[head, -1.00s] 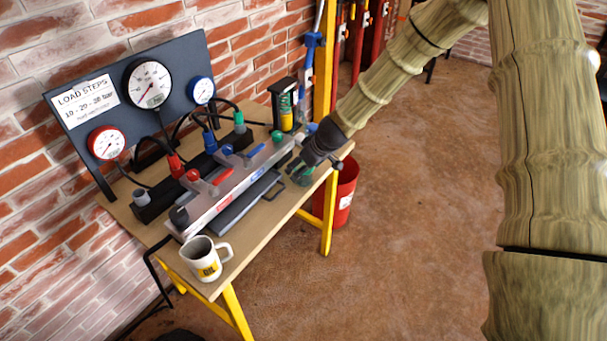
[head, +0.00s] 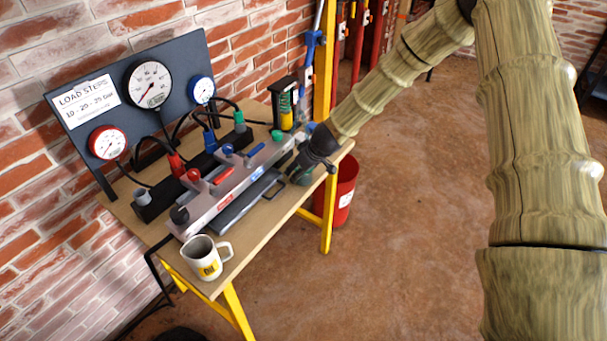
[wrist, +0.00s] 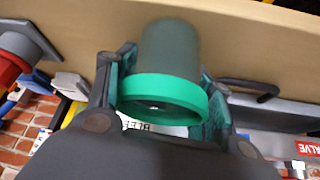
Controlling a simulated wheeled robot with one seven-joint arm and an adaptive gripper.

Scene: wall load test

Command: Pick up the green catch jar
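The green catch jar (wrist: 165,95) has a bright green rim and a dark, see-through body. In the wrist view it sits between the two fingers of my gripper (wrist: 168,100), its rim towards the camera. The fingers have green pads and stand one on each side of the jar. The right pad's inner face shows, so they look open around it; firm contact is not clear. In the head view my gripper (head: 301,174) is at the right end of the workbench (head: 268,212), and it largely hides the jar.
A valve manifold (head: 222,187) with coloured knobs lies along the bench, beside my gripper. A gauge board (head: 128,75) stands behind it. A white mug (head: 202,262) is at the near corner. A red bucket (head: 345,190) stands on the floor beyond the right edge.

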